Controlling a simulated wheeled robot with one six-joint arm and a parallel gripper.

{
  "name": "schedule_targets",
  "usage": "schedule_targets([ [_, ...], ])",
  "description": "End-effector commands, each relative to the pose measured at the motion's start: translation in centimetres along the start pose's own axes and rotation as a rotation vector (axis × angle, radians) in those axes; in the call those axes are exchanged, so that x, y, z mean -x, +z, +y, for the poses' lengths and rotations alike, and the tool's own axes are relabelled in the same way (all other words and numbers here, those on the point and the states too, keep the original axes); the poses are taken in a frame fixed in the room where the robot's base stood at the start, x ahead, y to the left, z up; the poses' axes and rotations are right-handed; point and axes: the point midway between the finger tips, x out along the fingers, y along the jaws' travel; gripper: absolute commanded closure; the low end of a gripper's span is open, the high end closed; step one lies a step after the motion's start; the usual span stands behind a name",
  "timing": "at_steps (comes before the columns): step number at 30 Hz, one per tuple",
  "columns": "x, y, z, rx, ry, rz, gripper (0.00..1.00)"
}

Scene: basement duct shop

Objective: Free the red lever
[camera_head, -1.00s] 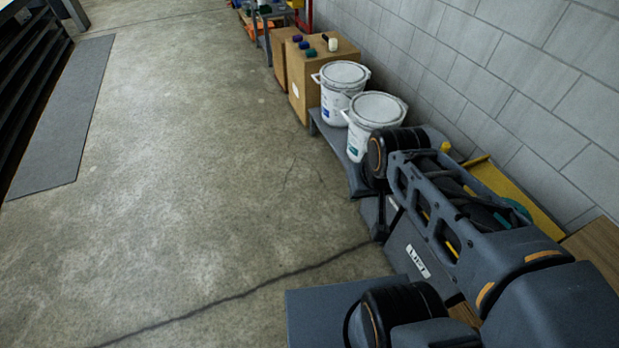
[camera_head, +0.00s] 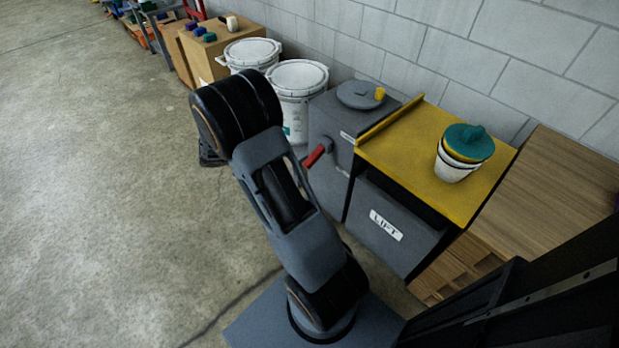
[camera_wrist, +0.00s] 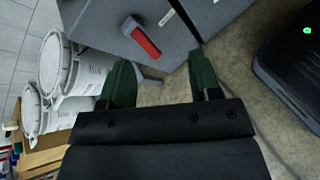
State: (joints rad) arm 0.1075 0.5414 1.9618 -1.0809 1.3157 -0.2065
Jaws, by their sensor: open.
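The red lever (camera_head: 314,156) sticks out from the front of a grey cabinet (camera_head: 333,118), left of a yellow-topped bench. It also shows in the wrist view (camera_wrist: 146,42), on the grey cabinet face just beyond my fingertips. My gripper (camera_wrist: 160,72) is open and empty, with its two green fingers apart, and the lever lies between and ahead of them, apart from both. In the head view my arm hides the gripper and part of the floor before the cabinet. I cannot tell what holds the lever.
White buckets (camera_head: 297,80) stand left of the cabinet. A wooden bench (camera_head: 560,190) is at right. The left floor is clear.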

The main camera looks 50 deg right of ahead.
Motion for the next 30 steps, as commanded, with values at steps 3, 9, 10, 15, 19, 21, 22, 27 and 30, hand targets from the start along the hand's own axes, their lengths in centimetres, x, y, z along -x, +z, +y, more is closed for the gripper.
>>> schedule_targets([
  [3,-5.9,-7.6,-0.3,0.166,0.109,-0.154,0.43],
  [9,-11.6,-15.2,-0.5,0.363,0.264,-0.323,0.43],
  [10,-12.1,-16.0,-0.6,0.385,0.282,-0.341,0.43],
  [15,-14.3,-19.3,-1.0,0.464,0.354,-0.404,0.43],
  [19,-15.4,-20.0,-0.9,0.487,0.374,-0.422,0.43],
  [21,-16.2,-19.9,-0.6,0.49,0.378,-0.426,0.43],
  [22,-16.6,-19.8,-0.4,0.491,0.378,-0.426,0.43],
  [27,-19.3,-18.9,0.9,0.489,0.376,-0.425,0.43],
  [30,-21.0,-18.3,1.8,0.49,0.376,-0.426,0.43],
])
